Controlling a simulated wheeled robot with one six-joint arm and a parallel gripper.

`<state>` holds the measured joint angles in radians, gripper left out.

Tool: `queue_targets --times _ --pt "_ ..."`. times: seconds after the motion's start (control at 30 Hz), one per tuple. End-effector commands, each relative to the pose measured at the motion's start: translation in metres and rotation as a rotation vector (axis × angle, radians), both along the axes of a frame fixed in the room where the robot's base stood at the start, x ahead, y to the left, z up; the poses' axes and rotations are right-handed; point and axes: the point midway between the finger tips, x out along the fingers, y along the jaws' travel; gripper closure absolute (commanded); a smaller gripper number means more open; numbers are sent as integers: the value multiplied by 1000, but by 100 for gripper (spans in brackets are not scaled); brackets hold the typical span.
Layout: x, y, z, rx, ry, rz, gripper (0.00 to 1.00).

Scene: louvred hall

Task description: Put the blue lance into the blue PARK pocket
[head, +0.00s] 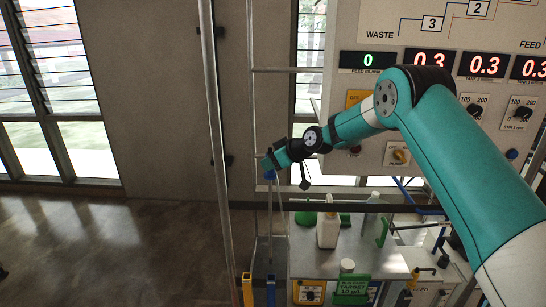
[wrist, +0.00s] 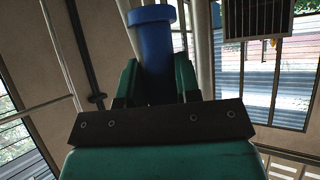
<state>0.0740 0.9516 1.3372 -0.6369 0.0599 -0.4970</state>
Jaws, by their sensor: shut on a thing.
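The blue lance (head: 270,175) is in my gripper (head: 268,167), which is shut on its blue upper end. Its thin grey tube hangs about upright below the gripper. In the wrist view the blue collared end (wrist: 153,45) stands between the two green fingers of my gripper (wrist: 158,82). The blue pocket (head: 270,291) is at the bottom edge of the head view, almost straight below the lance. The tube's lower end is near the pocket's top; I cannot tell whether it is inside, above or behind it. I cannot read any PARK label.
A yellow pocket (head: 247,290) stands just left of the blue one. To the right is a bench (head: 300,262) with a white bottle (head: 328,231), a green funnel-like item (head: 305,217) and a green TARGET sign (head: 351,289). A tall grey pole (head: 214,130) rises at left. Open floor lies farther left.

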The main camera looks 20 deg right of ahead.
Motion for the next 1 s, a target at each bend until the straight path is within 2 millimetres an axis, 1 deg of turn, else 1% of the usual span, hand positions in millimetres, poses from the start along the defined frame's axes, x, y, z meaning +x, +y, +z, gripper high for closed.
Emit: queue_targets --times 0.03,0.27,0.33,0.4,0.6,1.0 --pt "0 0 -8 0 0 0 100" --pt "0 -1 -40 0 0 -1 100" --pt "0 -2 -53 0 0 -2 100" --pt "0 -2 -60 0 -1 -3 100" --pt "0 -4 -67 0 -2 -4 100" --pt "-1 -6 -69 0 -2 -4 100"
